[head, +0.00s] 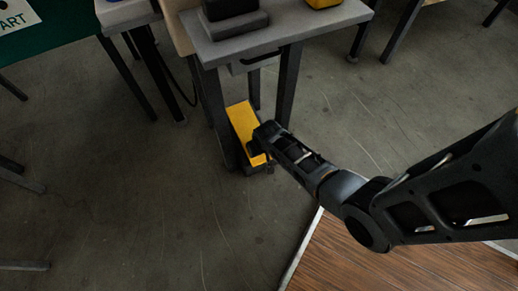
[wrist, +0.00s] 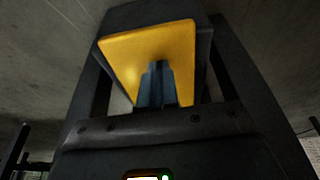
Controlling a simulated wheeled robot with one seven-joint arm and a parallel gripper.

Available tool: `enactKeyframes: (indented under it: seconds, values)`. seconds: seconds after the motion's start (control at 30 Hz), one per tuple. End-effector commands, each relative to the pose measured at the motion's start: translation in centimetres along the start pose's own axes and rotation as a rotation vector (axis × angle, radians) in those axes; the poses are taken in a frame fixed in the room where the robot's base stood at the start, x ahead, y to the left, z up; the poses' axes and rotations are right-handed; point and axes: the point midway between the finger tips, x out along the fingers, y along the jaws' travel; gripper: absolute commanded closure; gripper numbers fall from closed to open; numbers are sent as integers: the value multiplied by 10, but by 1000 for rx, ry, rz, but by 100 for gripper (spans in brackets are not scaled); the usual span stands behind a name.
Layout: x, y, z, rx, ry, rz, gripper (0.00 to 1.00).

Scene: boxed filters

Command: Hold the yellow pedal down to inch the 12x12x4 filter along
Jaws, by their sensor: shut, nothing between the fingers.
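The yellow pedal (head: 243,120) sits on the floor beneath a grey-topped stand, its yellow top facing up. It also fills the upper middle of the wrist view (wrist: 125,52), in a dark housing. My gripper (head: 258,152) reaches down from the right over the pedal's near end and hides part of it. In the wrist view its two fingers (wrist: 157,70) are together with nothing between them and overlap the yellow face. I cannot tell whether they press on it. The 12x12x4 filter is not in view.
The grey stand top (head: 300,37) carries a black device (head: 232,20) and a yellow object (head: 322,3); its dark legs stand close around the pedal. A green surface (head: 60,30) is at upper left. Bare concrete floor (head: 140,210) lies left, a wooden surface (head: 370,265) lower right.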

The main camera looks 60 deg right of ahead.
Motion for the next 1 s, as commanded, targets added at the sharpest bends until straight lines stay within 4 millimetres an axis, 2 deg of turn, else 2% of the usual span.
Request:
enactKeyframes:
  seconds: [0.03, 0.07, 0.27, 0.47, 0.6, 0.8, 1.0]
  values:
    - [10, 0, 11, -1, -12, -1, 100]
    - [8, 0, 10, -1, -12, -1, 100]
    - [-13, -1, 1, -2, -8, -2, 100]
    - [-43, -2, -14, -2, -1, -2, 100]
    - [-76, -1, -10, -2, 0, -2, 100]
    - [-114, -1, -8, -1, 2, -2, 100]
    - [-135, -1, -5, -2, 3, -2, 100]
